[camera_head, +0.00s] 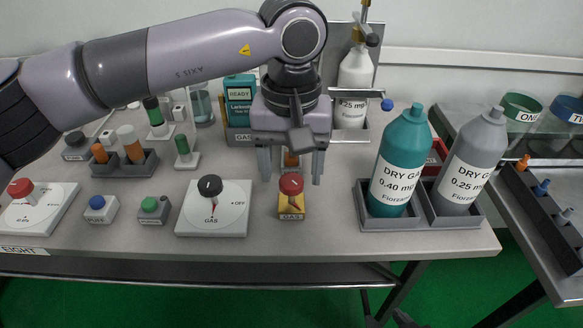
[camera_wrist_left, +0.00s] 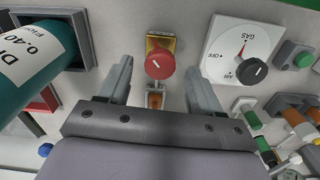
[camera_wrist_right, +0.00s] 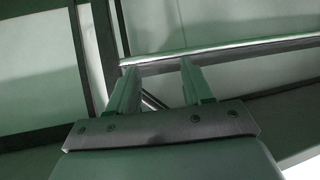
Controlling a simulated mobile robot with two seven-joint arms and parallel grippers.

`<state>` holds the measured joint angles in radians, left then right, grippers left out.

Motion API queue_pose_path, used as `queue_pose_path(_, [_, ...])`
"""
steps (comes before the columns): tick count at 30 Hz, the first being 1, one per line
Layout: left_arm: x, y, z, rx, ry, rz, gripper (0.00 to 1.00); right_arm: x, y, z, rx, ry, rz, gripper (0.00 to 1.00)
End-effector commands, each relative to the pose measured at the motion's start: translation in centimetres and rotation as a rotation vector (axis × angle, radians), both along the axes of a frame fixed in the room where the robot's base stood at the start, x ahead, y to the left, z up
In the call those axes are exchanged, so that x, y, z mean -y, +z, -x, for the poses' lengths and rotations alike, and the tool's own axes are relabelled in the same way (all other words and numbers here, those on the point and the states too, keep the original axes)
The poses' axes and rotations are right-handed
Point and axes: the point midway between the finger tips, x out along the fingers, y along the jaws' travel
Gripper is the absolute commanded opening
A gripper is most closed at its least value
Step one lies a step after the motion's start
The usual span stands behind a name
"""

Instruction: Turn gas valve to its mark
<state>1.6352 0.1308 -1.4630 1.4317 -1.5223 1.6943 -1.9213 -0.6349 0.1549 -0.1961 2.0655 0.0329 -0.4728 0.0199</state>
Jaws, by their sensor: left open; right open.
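A red round knob (camera_head: 291,184) stands on a small yellow block (camera_head: 291,207) labelled GAS, near the table's front edge. In the left wrist view, the knob (camera_wrist_left: 160,64) shows between the fingers. To its left is a white plate (camera_head: 235,217) marked GAS and OFF, with a black knob (camera_head: 210,186) and a red pointer toward GAS. My left gripper (camera_head: 291,172) is open, pointing down, with fingers on either side of the red knob's line; contact is not visible. My right gripper (camera_wrist_right: 157,80) is open and empty in its own wrist view, outside the head view.
Teal (camera_head: 403,150) and grey (camera_head: 474,150) DRY GAS bottles stand in grey holders to the right. Blue (camera_head: 97,208) and green (camera_head: 149,207) button boxes sit left of the white plate. A red knob (camera_head: 21,187) on another plate is at far left.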

Motion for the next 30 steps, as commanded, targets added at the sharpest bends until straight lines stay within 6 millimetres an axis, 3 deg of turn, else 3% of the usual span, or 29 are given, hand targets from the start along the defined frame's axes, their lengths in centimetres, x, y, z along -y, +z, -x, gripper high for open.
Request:
queue_pose_path(3, [0.0, 2.4, -0.1, 0.004, 0.0, 0.001, 0.65, 0.2, 0.2, 0.0, -0.003, -0.006, -0.001, 0.5])
queue_pose_path(10, [0.1, 5.4, 0.0, 0.003, 0.0, 0.001, 0.65, 0.5, -0.1, 0.3, -0.016, -0.015, 0.0, 0.5])
queue_pose_path(30, [0.0, 5.8, 0.0, 0.001, -0.001, 0.0, 0.65, 0.5, 0.1, 0.2, -0.012, -0.018, 0.0, 0.5])
